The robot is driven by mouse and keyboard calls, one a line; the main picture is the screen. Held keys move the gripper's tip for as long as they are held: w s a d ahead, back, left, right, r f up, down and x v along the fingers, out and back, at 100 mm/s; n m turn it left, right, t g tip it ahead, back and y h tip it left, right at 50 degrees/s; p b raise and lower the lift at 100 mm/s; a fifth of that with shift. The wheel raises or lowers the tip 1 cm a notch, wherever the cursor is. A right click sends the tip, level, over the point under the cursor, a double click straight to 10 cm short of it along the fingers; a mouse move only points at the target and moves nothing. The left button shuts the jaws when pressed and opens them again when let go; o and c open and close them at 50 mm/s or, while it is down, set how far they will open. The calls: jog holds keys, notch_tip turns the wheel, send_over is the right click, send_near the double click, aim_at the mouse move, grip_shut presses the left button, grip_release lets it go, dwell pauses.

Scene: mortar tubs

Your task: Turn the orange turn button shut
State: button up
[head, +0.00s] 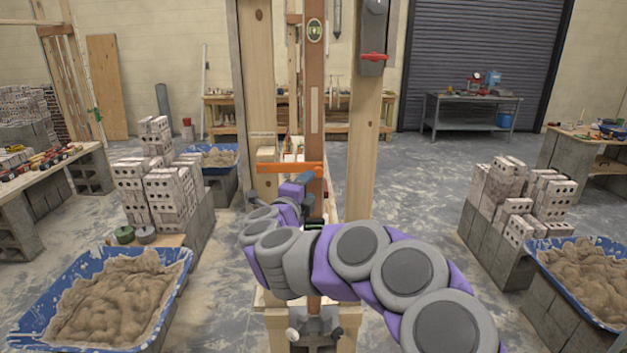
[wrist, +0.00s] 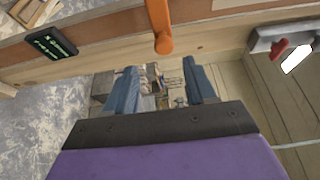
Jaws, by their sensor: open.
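The orange turn button (head: 285,168) lies level across the brown upright board (head: 315,90) and the pale post to its left in the head view. In the wrist view the turn button (wrist: 160,22) shows at the top centre, with its rounded end toward my gripper. My gripper (wrist: 162,86) is open, and its two blue-grey fingers are apart with nothing between them. The button's end is beyond the fingertips, in line with the gap. In the head view my gripper (head: 305,180) is just below the button, partly hidden by my arm.
A grey box with a red handle (head: 374,57) is on the right post; the handle also shows in the wrist view (wrist: 278,48). A black device with a green display (wrist: 50,43) is on the board. Blue mortar tubs (head: 180,262) and brick stacks (head: 170,195) stand either side.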

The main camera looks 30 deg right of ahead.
jog(key=v, duration=0.6)
jog(key=shift+a+p, duration=0.15)
jog(key=shift+p, duration=0.15)
jog(key=shift+s, duration=0.1)
